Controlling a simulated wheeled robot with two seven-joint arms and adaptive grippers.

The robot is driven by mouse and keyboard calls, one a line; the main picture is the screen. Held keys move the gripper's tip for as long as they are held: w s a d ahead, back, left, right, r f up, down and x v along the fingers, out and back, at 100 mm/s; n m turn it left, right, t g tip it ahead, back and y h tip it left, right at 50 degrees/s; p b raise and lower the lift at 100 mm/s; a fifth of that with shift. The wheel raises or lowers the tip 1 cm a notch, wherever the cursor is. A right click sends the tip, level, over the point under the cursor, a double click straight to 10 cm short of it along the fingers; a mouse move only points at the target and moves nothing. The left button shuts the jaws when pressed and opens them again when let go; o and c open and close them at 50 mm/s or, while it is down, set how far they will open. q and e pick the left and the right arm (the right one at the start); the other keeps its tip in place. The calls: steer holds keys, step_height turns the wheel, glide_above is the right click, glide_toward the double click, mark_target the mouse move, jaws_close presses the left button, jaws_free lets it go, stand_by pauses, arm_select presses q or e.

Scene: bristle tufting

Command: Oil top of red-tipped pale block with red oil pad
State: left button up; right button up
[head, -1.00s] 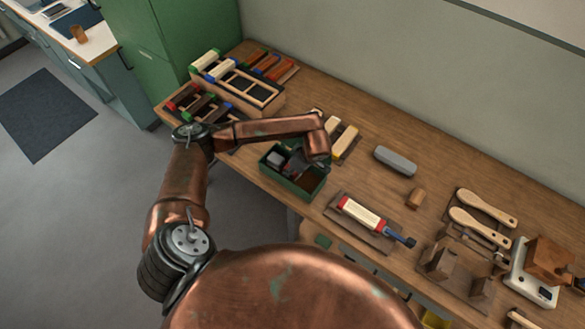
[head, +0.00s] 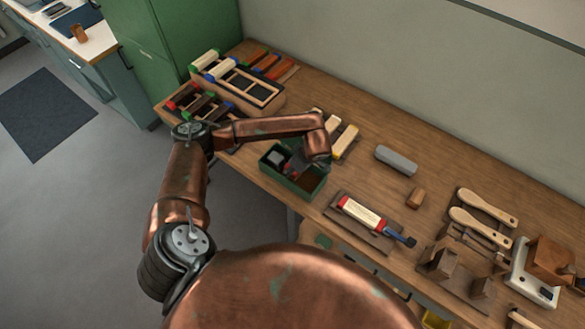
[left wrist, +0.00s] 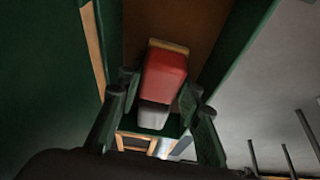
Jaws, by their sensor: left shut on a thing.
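The pale block (head: 362,212) with red tips lies in a dark holder (head: 345,228) on the bench, right of the green box, with a blue-ended handle at its right end. My left gripper (head: 296,166) reaches down into the green box (head: 302,191). In the left wrist view its fingers (left wrist: 160,92) are shut on the red oil pad (left wrist: 166,72), which has a grey lower part and a tan far edge. In the head view the wrist mostly hides the pad. My right gripper is not in view.
Yellow and pale blocks (head: 345,141) stand behind the box. A grey rounded block (head: 396,160) and small brown block (head: 415,197) lie to the right. Wooden paddles (head: 480,227) are further right. A rack (head: 238,84) of colour-tipped blocks stands at the left. Open bench lies along the wall.

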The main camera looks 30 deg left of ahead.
arm_select(q)
steer(key=shift+f, duration=0.1)
stand_by(0.3)
steer(key=shift+r, duration=0.25)
steer(key=shift+r+p, duration=1.85)
steer(key=shift+r, duration=1.5)
